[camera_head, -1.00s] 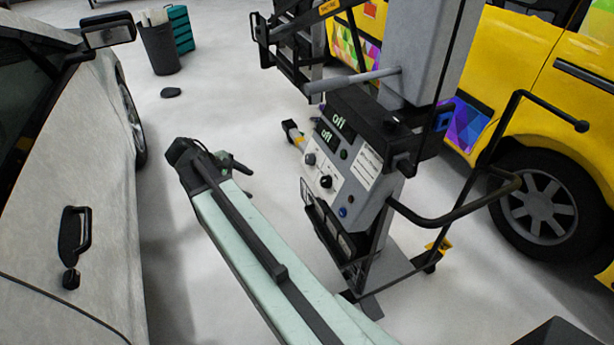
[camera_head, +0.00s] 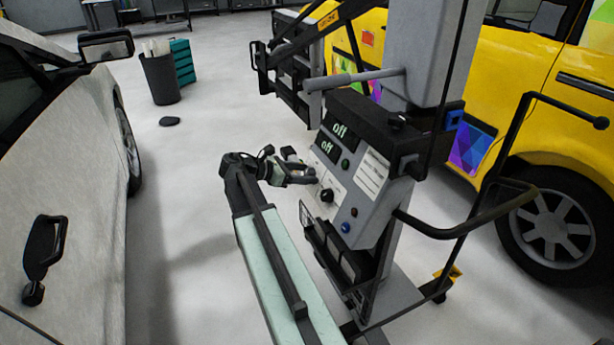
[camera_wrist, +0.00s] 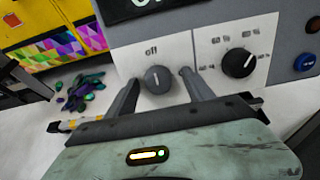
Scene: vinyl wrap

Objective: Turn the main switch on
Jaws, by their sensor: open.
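The control panel (camera_head: 352,185) is on the front of a grey machine and has two displays reading "off". In the wrist view, a round grey knob (camera_wrist: 158,79) labelled "off" is the main switch by its look, its white mark pointing up. My gripper (camera_wrist: 157,85) is open, one finger on each side of this knob; whether either finger touches it I cannot tell. In the head view my gripper (camera_head: 303,172) is at the panel's left edge and hides that knob. A black dial (camera_wrist: 238,63) with a number scale sits right of it.
A blue button (camera_wrist: 304,62) is right of the black dial. A yellow van (camera_head: 540,110) stands behind the machine, and a pale car (camera_head: 60,170) is at the left. A black handle bar (camera_head: 450,232) juts from the machine.

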